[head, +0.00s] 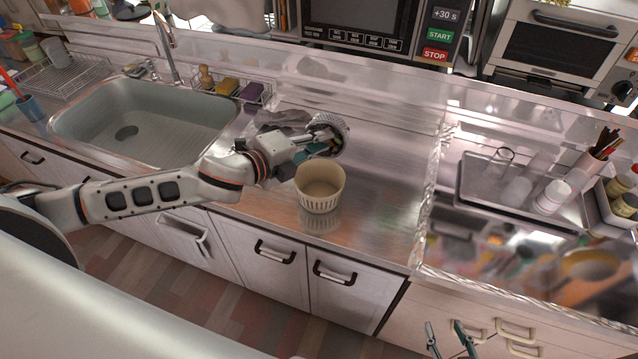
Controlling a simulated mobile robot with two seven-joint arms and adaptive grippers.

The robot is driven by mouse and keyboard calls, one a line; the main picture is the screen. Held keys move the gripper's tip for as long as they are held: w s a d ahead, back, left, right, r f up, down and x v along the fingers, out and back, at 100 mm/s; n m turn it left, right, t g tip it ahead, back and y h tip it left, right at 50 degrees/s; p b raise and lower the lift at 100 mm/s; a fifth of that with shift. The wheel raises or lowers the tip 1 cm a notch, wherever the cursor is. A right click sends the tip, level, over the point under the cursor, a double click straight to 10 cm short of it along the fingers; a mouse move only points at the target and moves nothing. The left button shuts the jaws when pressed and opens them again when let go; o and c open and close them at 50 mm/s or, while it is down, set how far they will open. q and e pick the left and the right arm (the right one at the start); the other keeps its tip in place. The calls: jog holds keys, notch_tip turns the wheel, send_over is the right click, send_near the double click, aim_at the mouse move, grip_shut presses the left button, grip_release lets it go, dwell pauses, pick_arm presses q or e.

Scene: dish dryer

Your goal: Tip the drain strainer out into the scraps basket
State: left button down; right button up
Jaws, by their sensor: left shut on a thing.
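The scraps basket (320,201) is a cream slotted tub standing upright on the steel counter, right of the sink. The drain strainer (331,122) is a small grey metal mesh cup. My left gripper (318,145) is shut on the strainer and holds it just behind and above the basket's far rim in the picture. The strainer looks tilted; its inside is largely hidden, so I cannot tell what is in it. My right gripper (449,338) shows only its fingertips at the bottom edge, apart and empty, in front of the cabinets.
The sink (150,118) is at the left, with a sponge rack (238,90) behind its right end. A grey cloth (283,119) lies behind my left gripper. A tray of glasses (475,190) stands at the right. The counter right of the basket is clear.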

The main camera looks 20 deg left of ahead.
pick_arm(q)
jog(key=shift+s+f+b, duration=0.1)
jog(key=shift+f+b, duration=0.35)
jog(key=shift+b, duration=0.4)
jog(key=shift+s+f+b, duration=0.1)
jog(key=shift+f+b, duration=0.65)
jog(key=shift+b, duration=0.5)
jog(key=shift+s+f+m+t+b, duration=0.15)
jog(key=shift+f+m+t+b, duration=0.25)
jog(key=shift+b, duration=0.6)
jog(key=t+b, duration=0.1)
jog(key=b, duration=0.3)
jog(key=shift+s+m+h, duration=0.3)
jog(key=shift+s+h, duration=0.1)
jog(key=shift+d, duration=0.1)
jog(key=shift+s+t+b, duration=0.15)
jog(key=shift+t+b, duration=0.35)
jog(key=shift+b, duration=0.6)
